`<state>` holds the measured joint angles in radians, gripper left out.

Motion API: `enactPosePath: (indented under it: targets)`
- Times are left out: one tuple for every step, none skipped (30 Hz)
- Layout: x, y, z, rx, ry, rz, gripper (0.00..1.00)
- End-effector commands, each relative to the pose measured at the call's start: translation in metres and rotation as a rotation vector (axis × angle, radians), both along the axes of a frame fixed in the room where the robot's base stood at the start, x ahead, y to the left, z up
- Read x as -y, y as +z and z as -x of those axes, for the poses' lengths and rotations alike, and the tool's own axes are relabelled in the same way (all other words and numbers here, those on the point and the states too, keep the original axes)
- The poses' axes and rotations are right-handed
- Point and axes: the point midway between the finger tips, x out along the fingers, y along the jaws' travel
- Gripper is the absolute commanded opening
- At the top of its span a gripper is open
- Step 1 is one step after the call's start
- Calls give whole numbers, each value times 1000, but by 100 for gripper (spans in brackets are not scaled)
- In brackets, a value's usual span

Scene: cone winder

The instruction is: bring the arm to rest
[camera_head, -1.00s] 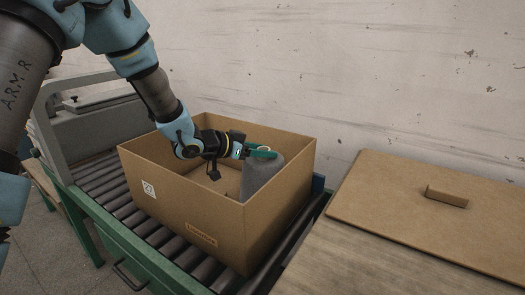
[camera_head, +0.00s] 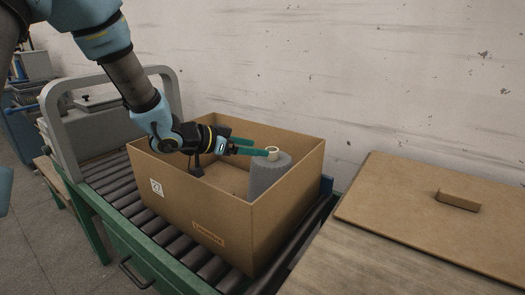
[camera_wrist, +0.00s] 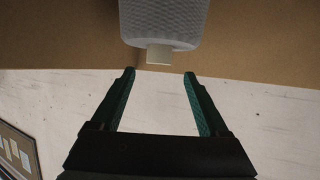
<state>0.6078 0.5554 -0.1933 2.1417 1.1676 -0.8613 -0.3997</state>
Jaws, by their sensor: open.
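My gripper (camera_head: 255,147) reaches over the open cardboard box with its two green fingers spread. It also shows in the wrist view (camera_wrist: 160,75), with nothing between the fingertips. A grey yarn cone (camera_head: 268,178) with a pale tube end stands in the right part of the box. The fingertips are close to the cone's top; in the head view one finger overlaps the edge of the tube. In the wrist view the cone (camera_wrist: 165,18) lies beyond the fingertips, apart from them.
The cardboard box (camera_head: 180,205) sits on a roller conveyor (camera_head: 150,228) with a grey arched frame (camera_head: 50,125) at the left. A wooden table (camera_head: 350,260) bearing a brown board with a small block (camera_head: 458,201) stands at the right. A wall rises behind.

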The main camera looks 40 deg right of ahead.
Motion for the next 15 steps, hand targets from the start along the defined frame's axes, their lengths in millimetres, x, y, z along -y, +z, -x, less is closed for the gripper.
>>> enactPosePath:
  targets:
    - [-4, 1, 0, 1, 0, 0, 78]
    - [-5, 2, 0, 1, 0, 0, 78]
    - [-6, 2, 0, 1, -1, -1, 78]
    - [-7, 2, 0, 0, -1, -1, 78]
    - [-7, 3, 0, 0, -1, -1, 78]
    - [-7, 3, 0, 0, -1, -1, 78]
    - [-7, 3, 0, 0, -1, -1, 78]
    - [-7, 3, 0, 0, -1, -1, 78]
    - [-7, 3, 0, 0, -1, -1, 78]
    - [-7, 3, 0, 0, -1, -1, 78]
    - [-7, 3, 0, 0, -1, -1, 78]
    - [-7, 3, 0, 0, -1, -1, 78]
    - [-7, 3, 0, 0, -1, -1, 78]
    - [-7, 3, 0, 0, -1, -1, 78]
    - [-7, 3, 0, 0, -1, -1, 78]
